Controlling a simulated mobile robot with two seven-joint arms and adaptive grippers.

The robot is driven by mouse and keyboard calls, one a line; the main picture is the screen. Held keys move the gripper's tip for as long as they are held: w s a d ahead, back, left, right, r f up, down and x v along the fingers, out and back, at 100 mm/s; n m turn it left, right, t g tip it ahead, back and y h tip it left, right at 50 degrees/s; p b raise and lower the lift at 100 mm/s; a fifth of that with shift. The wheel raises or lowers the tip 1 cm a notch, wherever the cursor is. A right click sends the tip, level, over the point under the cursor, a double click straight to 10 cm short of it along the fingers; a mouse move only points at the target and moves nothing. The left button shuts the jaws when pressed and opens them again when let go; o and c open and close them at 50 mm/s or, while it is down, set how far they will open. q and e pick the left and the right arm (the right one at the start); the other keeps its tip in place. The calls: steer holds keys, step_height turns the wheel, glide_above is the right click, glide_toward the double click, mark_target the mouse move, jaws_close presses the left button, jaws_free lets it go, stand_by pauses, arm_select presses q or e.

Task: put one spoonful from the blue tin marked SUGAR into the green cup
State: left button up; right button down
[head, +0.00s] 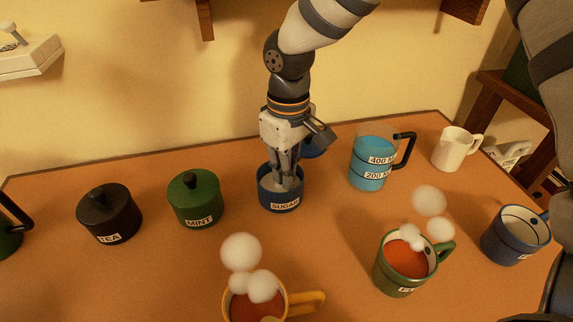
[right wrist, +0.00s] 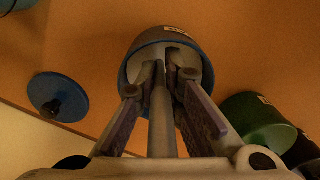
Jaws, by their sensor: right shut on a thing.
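The blue tin marked SUGAR (head: 280,202) stands open at the middle of the desk, with pale contents inside. It also shows in the right wrist view (right wrist: 128,76). My right gripper (head: 287,180) points down into the tin's mouth, its fingers shut on a grey spoon handle (right wrist: 162,120). The spoon's bowl is hidden in the tin. The green cup (head: 392,283) stands to the right and nearer, holding red-brown liquid, its label partly readable, with white steam puffs above. My left gripper is not in view.
The blue lid (right wrist: 57,97) lies behind the tin. A black TEA tin (head: 108,215) and a green MINT tin (head: 195,202) stand left. A blue measuring jug (head: 368,177), white jug (head: 452,150), blue mug (head: 512,240) and yellow mug (head: 285,300) stand around. Desk left of the yellow mug is clear.

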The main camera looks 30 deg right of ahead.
steer(key=shift+r, duration=0.1)
stand_by(0.4)
